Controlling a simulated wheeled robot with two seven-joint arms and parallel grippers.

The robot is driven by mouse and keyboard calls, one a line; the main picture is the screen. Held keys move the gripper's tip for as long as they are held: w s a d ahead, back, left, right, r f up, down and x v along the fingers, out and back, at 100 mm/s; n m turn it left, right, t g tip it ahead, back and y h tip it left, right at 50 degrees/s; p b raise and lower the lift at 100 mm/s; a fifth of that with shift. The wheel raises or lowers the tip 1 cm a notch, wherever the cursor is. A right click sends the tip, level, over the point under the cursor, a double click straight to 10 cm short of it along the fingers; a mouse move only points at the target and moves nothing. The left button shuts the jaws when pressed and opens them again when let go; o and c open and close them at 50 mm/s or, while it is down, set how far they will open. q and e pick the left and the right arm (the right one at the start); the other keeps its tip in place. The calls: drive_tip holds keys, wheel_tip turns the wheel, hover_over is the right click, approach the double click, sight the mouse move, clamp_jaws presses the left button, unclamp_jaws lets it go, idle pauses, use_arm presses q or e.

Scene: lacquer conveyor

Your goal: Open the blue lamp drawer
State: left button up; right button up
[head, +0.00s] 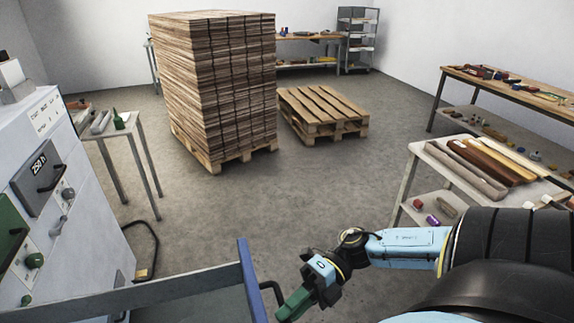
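A drawer with a blue front (251,285) stands pulled out from the white cabinet (75,185) at the left. Its long grey side wall (150,294) runs from the cabinet toward the right, and its lower part is cut off by the picture's bottom edge. A black bar handle (274,290) sticks out from the outer face of the blue front. My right gripper (291,308), with green finger parts, points down and left just right of the handle. I cannot tell whether it touches the handle or how its fingers stand. My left gripper is not in view.
The cabinet also bears a dark grey panel (38,178) and a green panel (12,232) with handles and knobs. A plank stack (222,90), an empty pallet (322,112) and a right-hand shelf cart (432,160) stand beyond. The floor between is clear.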

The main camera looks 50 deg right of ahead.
drive_tip(key=shift+o, duration=1.2)
drive_tip(key=shift+s+d, duration=0.15)
drive_tip(key=shift+d, duration=0.05)
drive_tip(key=b+v, duration=0.1)
drive_tip(key=v, duration=1.2)
drive_tip(key=shift+f, duration=0.1)
